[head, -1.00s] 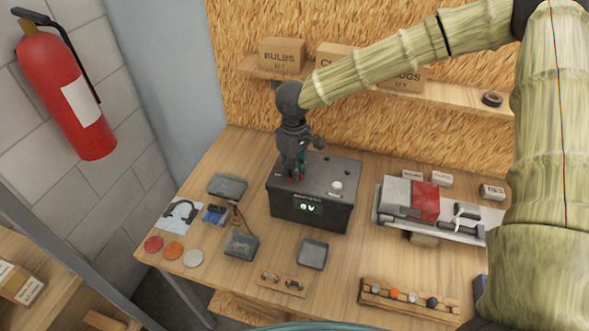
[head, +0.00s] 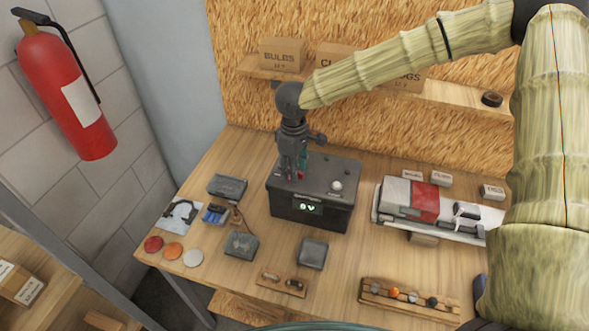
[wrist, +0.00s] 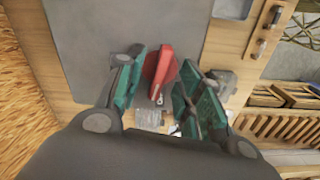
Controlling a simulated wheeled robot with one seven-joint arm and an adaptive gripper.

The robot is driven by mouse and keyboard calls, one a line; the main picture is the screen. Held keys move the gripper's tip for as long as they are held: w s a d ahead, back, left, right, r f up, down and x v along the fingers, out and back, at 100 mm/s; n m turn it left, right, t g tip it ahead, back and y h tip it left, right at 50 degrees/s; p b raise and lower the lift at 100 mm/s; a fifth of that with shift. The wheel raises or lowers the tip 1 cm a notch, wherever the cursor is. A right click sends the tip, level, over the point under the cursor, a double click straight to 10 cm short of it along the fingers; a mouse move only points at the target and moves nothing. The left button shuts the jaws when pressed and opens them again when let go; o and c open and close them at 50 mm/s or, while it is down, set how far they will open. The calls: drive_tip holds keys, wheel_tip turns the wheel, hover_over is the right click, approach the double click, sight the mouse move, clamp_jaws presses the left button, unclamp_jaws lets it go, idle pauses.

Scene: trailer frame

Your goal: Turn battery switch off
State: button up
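The battery box (head: 310,206) is dark grey and stands on the workbench, with a small lit display (head: 307,207) on its front. The red battery switch handle (wrist: 161,70) sits on its top, mostly hidden by my gripper in the head view. My gripper (head: 292,172) points down over the left part of the box top. In the wrist view, its two teal-padded fingers (wrist: 165,62) stand on either side of the red handle. They look apart, with narrow gaps to the handle; contact is not clear. A pale round knob (head: 336,186) is on the box top to the right.
A red-and-white device (head: 424,203) lies right of the box. Small dark boxes (head: 312,253), coloured discs (head: 173,251) and a wooden rack (head: 408,300) lie around it on the bench. A shelf with cartons (head: 283,54) is behind. A fire extinguisher (head: 70,90) hangs at left.

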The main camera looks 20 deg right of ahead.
drive_tip(key=shift+r, duration=0.15)
drive_tip(key=shift+r, duration=2.9)
drive_tip(key=shift+c, duration=0.4)
